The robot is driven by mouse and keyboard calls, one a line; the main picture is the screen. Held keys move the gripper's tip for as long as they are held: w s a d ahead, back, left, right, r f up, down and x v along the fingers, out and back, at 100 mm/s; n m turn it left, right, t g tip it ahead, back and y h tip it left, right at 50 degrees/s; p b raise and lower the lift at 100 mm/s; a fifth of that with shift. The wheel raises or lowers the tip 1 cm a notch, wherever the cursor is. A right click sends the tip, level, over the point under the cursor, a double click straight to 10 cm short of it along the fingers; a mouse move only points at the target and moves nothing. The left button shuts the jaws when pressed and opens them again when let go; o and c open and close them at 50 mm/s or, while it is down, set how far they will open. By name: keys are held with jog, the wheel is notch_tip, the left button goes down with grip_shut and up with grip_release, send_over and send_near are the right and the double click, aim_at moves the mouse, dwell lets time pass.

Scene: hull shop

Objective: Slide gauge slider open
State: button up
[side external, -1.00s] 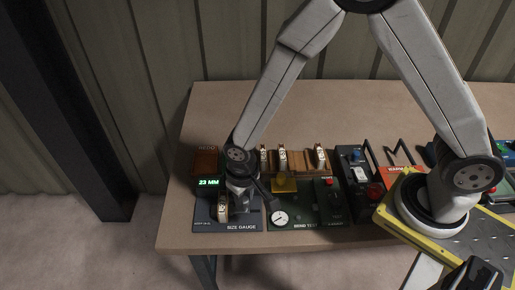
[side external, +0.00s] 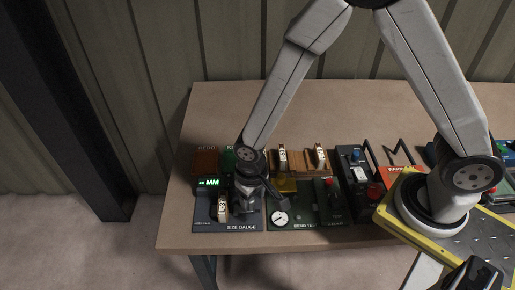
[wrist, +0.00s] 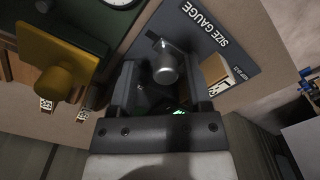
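The size gauge (side external: 235,226) is a dark plate at the left front of the bench, also in the wrist view (wrist: 198,32). Its display (side external: 209,182) shows a dash and "MM". A grey metal slider knob (wrist: 165,72) stands on the gauge in the wrist view. A pale wooden piece (side external: 222,207) with a marked face sits on the gauge's left part. My gripper (side external: 256,196) is over the gauge's right part, to the right of this piece. In the wrist view its black fingers (wrist: 165,62) are apart, either side of the knob, with visible gaps. The knob is hidden in the side view.
A green bend tester (side external: 305,217) with a round dial (side external: 280,218) adjoins on the right. More marked wooden pieces (side external: 319,157) stand behind it. A brown REDO block (side external: 205,161) is behind the display. The bench's back left is clear.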

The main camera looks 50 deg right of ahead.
aim_at(252, 199)
jog(key=shift+w, duration=0.1)
dwell(0.3)
jog(key=shift+r, duration=3.9)
jog(key=shift+t, duration=0.7)
jog(key=d+r, duration=0.1)
jog(key=d, duration=0.1)
jog(key=d+r, duration=0.1)
jog(key=d, duration=0.2)
jog(key=d+r, duration=0.1)
jog(key=d, duration=0.2)
jog(key=shift+s+d, duration=0.1)
jog(key=shift+s, duration=0.3)
jog(key=s+d+r+t, duration=0.1)
jog(key=s+d, duration=0.2)
jog(key=d, duration=0.4)
jog(key=shift+s+d+r, duration=0.15)
jog(key=shift+r, duration=0.25)
